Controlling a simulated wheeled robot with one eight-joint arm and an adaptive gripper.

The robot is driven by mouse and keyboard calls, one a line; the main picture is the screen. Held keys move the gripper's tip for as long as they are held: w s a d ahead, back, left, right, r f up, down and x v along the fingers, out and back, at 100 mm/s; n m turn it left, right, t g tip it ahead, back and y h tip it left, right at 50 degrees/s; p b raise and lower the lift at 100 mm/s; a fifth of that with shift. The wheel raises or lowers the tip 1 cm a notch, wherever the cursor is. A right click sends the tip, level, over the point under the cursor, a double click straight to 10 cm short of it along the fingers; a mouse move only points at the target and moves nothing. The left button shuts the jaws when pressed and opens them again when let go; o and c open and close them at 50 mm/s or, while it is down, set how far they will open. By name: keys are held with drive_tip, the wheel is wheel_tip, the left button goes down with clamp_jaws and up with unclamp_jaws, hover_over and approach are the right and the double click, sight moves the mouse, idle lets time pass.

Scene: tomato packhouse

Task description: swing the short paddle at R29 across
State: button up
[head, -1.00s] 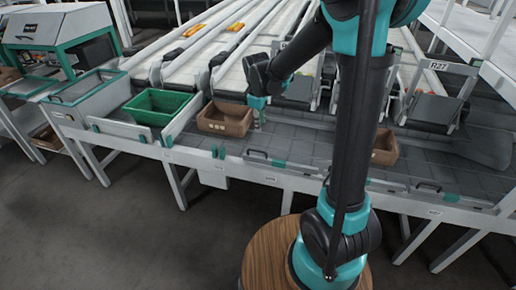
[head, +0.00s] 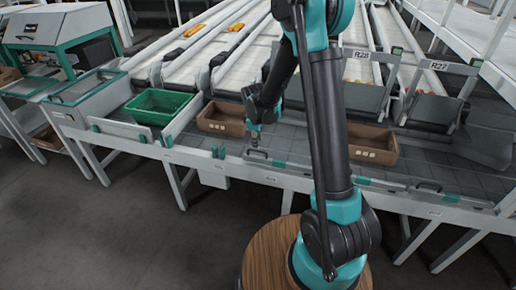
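My gripper (head: 254,140) points down over the front part of the grey table (head: 300,145), just right of the left brown crate (head: 222,119). It is above or beside a low bar with a black handle (head: 260,160) on the table's front edge; I cannot tell if they touch. The fingers are too small to tell open from shut. The R28 sign (head: 358,54) and R27 sign (head: 438,66) show at the lane ends. No R29 sign is readable; my arm covers the lane left of R28. I cannot make out the short paddle for certain.
A green crate (head: 157,106) stands at the left. A second brown crate (head: 370,143) sits right of my arm. Two small teal posts (head: 218,152) rise from the front edge. Another handled bar (head: 428,186) lies at the right. Sloping white lanes run behind.

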drive_tip(key=shift+w+d+f, duration=0.1)
drive_tip(key=shift+w+f, duration=0.05)
drive_tip(key=shift+f, duration=0.7)
drive_tip(key=shift+w+f, duration=0.2)
drive_tip(key=shift+f, duration=0.65)
drive_tip(key=shift+w+d+f, duration=0.1)
drive_tip(key=shift+w+f, duration=0.05)
drive_tip(key=shift+f, duration=0.7)
drive_tip(key=shift+c, duration=0.6)
clamp_jaws()
